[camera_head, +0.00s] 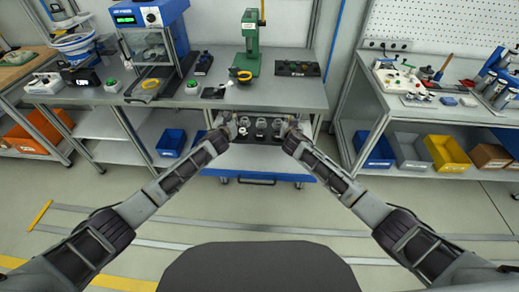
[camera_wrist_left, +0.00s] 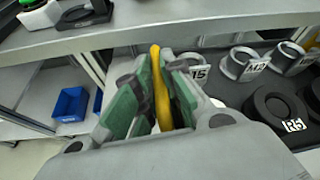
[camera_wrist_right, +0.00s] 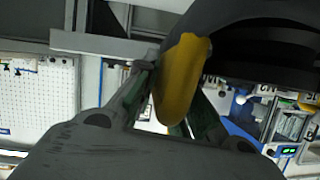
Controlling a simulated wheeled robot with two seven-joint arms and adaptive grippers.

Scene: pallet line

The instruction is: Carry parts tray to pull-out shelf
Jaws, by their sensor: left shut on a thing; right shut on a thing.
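The parts tray (camera_head: 258,140) is dark and holds several grey and black ring-like parts; some carry labels in the left wrist view (camera_wrist_left: 237,93). It hangs between my two grippers at the workbench's front edge. My left gripper (camera_head: 232,121) is shut on the tray's yellow left handle (camera_wrist_left: 160,80). My right gripper (camera_head: 291,126) is shut on the yellow right handle (camera_wrist_right: 182,75). A low blue-fronted shelf (camera_head: 285,177) with a dark pull handle shows below the tray; the tray hides part of it.
The grey workbench (camera_head: 300,97) above carries a green press (camera_head: 250,45) and a blue-topped machine (camera_head: 150,15). Blue bins (camera_head: 171,142) stand on the lower shelf at left. At right, another bench has a blue bin (camera_head: 377,150) and a yellow bin (camera_head: 446,152) beneath. The near floor is clear.

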